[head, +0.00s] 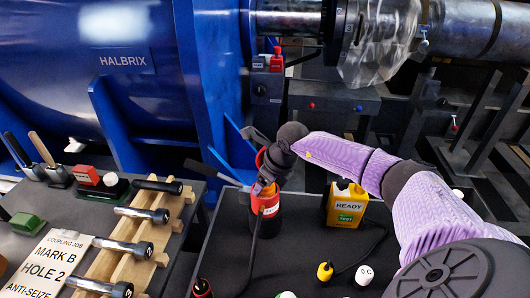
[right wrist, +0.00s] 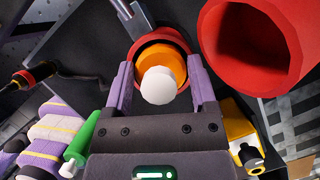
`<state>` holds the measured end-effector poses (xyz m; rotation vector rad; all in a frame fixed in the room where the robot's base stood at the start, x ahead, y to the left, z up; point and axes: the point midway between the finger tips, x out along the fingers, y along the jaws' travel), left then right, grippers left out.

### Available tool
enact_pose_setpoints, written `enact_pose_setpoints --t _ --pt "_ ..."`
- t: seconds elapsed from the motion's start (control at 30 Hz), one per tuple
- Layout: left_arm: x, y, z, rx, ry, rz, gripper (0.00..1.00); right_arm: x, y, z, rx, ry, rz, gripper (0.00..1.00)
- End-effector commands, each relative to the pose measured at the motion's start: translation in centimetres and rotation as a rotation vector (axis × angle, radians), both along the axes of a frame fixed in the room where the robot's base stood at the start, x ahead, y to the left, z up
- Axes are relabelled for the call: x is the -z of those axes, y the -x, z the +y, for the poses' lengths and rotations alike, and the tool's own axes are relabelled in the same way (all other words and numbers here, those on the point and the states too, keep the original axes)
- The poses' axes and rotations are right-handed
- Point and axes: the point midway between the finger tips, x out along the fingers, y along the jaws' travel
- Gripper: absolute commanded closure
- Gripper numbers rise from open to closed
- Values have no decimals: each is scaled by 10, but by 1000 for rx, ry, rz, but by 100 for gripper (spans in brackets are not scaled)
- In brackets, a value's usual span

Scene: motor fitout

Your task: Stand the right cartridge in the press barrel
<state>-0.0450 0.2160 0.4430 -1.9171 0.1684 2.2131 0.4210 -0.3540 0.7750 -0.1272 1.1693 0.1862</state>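The orange cartridge (right wrist: 179,62) with a white end (right wrist: 160,86) is in the right wrist view, between the two fingers of my right gripper (right wrist: 161,78). My left gripper is not in view.
A large open red cylinder (right wrist: 262,45) is close beside the gripper in the right wrist view. Small yellow and white capped pieces lie in front. A wooden rack (head: 128,270) with bolts is at left.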

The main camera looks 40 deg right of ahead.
Motion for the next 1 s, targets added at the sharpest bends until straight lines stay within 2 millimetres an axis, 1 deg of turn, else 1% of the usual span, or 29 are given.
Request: enact_pose_setpoints --t 0.03,0.1,0.2,0.27,0.5,0.63,0.73,1.0 --pt "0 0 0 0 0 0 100 0 0 0 0 0 2 12" --pt "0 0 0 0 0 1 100 1 1 0 0 0 3 0" --pt "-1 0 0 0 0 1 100 0 1 0 0 0 5 0" --pt "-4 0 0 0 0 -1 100 -5 3 0 -1 0 4 0" --pt "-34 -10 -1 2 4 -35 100 -64 25 -6 -1 4 0 0" --pt "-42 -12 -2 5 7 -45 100 -85 34 -7 0 2 1 0" --pt "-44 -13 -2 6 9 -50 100 -92 37 -8 -1 1 1 0" --pt "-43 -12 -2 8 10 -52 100 -91 38 -7 -1 -2 1 0"
